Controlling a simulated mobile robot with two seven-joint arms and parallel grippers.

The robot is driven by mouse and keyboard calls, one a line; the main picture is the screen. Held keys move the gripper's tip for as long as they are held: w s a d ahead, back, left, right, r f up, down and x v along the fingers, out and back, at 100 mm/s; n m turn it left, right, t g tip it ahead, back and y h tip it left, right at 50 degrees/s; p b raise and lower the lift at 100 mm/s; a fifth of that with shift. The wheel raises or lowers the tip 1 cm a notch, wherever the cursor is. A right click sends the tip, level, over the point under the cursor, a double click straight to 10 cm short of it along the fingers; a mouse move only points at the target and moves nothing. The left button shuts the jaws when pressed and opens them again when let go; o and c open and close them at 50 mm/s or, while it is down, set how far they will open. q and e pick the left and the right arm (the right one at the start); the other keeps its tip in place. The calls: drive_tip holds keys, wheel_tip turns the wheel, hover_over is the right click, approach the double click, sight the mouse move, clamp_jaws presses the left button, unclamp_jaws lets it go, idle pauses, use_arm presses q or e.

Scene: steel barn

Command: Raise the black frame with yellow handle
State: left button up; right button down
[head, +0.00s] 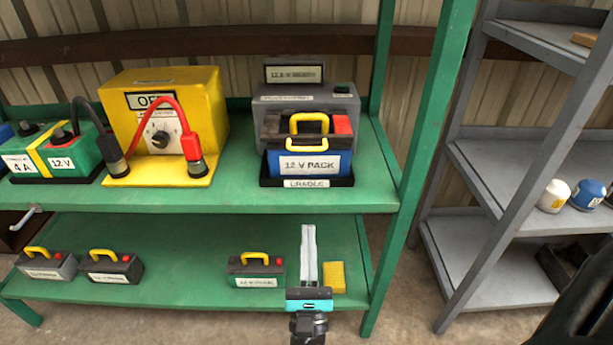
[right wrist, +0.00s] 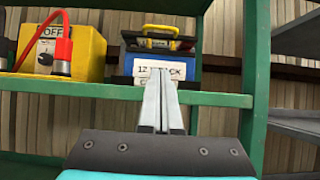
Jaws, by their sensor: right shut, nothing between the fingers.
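The black frame (head: 283,128) with its yellow handle (head: 309,120) sits on top of the blue 12 V pack (head: 305,164). The handle stands up. The pack rests in a black cradle (head: 307,183) on the green upper shelf. In the right wrist view the yellow handle (right wrist: 160,29) and the black frame (right wrist: 160,43) show above the pack. My right gripper (head: 308,230) is shut and empty. In the head view it appears below the pack, in front of the shelf, apart from the handle. My left gripper is not in view.
A grey charger (head: 292,99) stands behind the pack. A yellow switch box (head: 205,85) with cables and a green battery (head: 58,150) are to the left. The lower shelf (head: 200,255) holds several handled batteries and a yellow block (head: 334,277). A green post (head: 437,105) stands at the right.

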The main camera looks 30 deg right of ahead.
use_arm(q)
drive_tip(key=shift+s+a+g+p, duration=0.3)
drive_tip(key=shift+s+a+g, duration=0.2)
use_arm(e)
drive_tip(key=s+a+r+x, duration=0.1)
drive_tip(key=r+x, duration=0.1)
drive_tip(key=x, duration=1)
drive_tip(key=shift+d+r, duration=0.25)
drive_tip(key=shift+r, duration=0.15)
drive_tip(key=shift+w+r+y, duration=0.1)
drive_tip(key=shift+w+y, duration=0.05)
drive_tip(key=shift+y, duration=0.15)
